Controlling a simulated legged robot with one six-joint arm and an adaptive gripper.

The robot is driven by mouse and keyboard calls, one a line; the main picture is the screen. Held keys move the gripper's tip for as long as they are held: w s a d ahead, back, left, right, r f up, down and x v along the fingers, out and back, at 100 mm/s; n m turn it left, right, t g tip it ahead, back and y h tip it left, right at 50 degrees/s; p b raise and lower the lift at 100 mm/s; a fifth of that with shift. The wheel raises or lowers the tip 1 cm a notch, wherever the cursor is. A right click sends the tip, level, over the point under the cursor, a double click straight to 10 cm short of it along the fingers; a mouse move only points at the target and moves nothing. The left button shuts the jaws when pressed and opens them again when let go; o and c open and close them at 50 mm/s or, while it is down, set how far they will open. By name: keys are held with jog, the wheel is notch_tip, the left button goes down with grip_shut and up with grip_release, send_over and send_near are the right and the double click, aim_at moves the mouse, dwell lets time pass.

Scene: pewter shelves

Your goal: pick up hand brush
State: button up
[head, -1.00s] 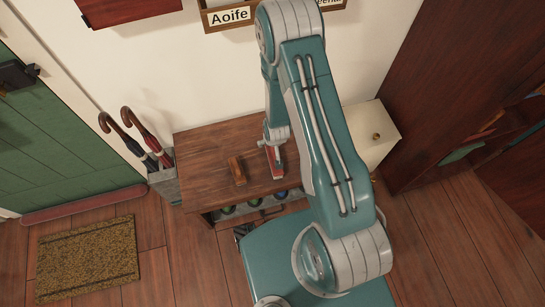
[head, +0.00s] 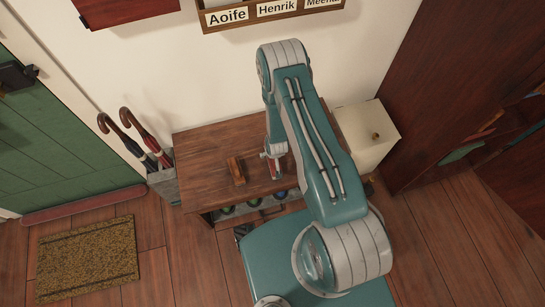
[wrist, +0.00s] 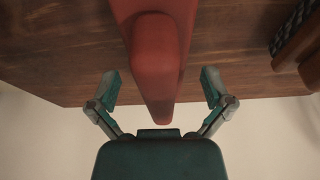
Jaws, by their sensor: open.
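The hand brush, seen as a long red body with a narrowing handle (wrist: 155,60), lies on the wooden bench top (head: 205,150). Its bristles are not visible. In the head view its red part (head: 275,172) shows just below my gripper (head: 272,154). In the wrist view my gripper (wrist: 160,84) is open, with one finger on each side of the red handle and a gap on both sides. The handle's narrow end points toward the gripper's palm. I cannot tell how far the fingers are above the bench top.
A wooden block brush (head: 236,170) stands left of the red brush; its dark bristles and wood show in the wrist view (wrist: 296,42). Bottles (head: 254,202) sit under the bench. An umbrella stand (head: 163,182) is at left, a cream cabinet (head: 365,135) at right.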

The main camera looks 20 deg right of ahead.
jog(key=shift+x, duration=0.8)
jog(key=c, duration=1.3)
jog(key=shift+r, duration=0.1)
